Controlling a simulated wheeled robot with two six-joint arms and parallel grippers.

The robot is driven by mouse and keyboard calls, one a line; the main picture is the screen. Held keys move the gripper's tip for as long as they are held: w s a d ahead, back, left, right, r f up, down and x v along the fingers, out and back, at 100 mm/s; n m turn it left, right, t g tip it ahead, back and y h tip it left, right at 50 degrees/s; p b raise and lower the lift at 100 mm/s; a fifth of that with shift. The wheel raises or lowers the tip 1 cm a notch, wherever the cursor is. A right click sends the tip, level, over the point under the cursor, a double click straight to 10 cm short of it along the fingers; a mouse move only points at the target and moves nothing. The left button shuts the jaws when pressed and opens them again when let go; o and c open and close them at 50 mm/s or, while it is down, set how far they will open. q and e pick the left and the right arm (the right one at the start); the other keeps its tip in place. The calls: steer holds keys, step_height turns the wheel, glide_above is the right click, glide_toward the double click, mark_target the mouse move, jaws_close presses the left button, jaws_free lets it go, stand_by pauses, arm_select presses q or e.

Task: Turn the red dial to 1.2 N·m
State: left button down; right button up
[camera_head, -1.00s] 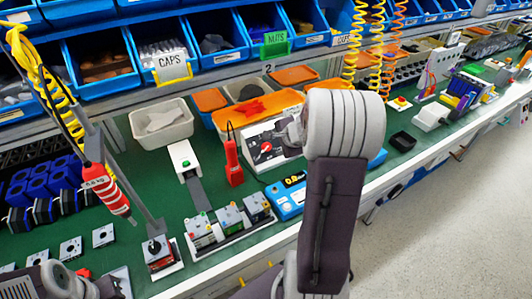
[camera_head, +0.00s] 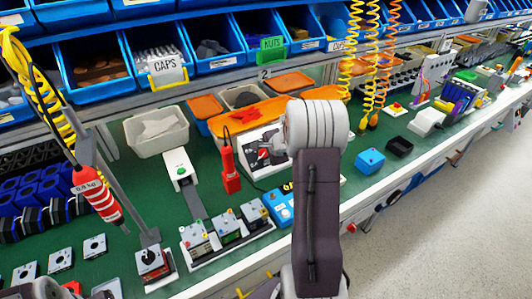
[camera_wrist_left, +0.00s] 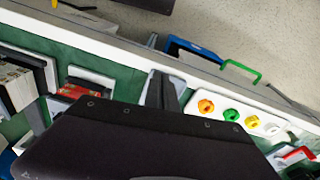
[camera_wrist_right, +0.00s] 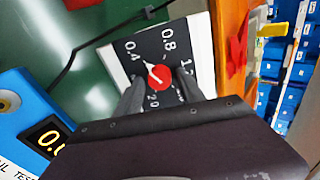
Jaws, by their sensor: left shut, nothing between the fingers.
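The red dial (camera_wrist_right: 160,77) sits on a black dial plate (camera_wrist_right: 140,45) with a white edge. Its white pointer aims between the 0.4 and 0.8 marks, nearer 0.4. The 1.2 mark is partly visible on the right; lower marks are partly hidden. In the right wrist view my right gripper (camera_wrist_right: 161,95) is open, its fingers apart at either side of the dial's near edge; contact cannot be told. In the head view the dial (camera_head: 264,153) shows beside my right arm. My left gripper (camera_wrist_left: 163,91) is shut and empty near the bench's front edge.
A blue tester with a yellow display (camera_wrist_right: 47,136) stands left of the dial plate. An orange bin (camera_wrist_right: 232,40) is close on its right. A red hand tool (camera_head: 229,168) hangs or stands left of the dial. Small boxed devices (camera_head: 227,225) line the bench front.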

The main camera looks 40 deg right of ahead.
jaws_close()
arm_select(q)
steer(key=shift+r, duration=0.1)
arm_select(e)
steer(key=shift+m, duration=0.3)
arm_select(q)
steer(key=shift+r+p, duration=0.8)
steer(key=shift+p, duration=0.1)
arm_select(e)
steer(key=m, duration=0.4)
steer(key=shift+r+m, duration=0.1)
steer(key=shift+m, duration=0.2)
steer(key=m+y+p, duration=0.1)
steer(key=m, duration=0.4)
steer(key=shift+p, duration=0.3)
steer(key=m+p, duration=0.1)
steer(key=m, duration=0.5)
steer(key=shift+s+p, duration=0.1)
steer(key=shift+p, duration=0.3)
arm_select(q)
step_height(320, 180, up, 5)
steer(key=shift+p, duration=0.8)
arm_select(e)
steer(key=m, duration=0.6)
steer(key=shift+m+t+y, duration=0.3)
steer(key=shift+m, duration=0.1)
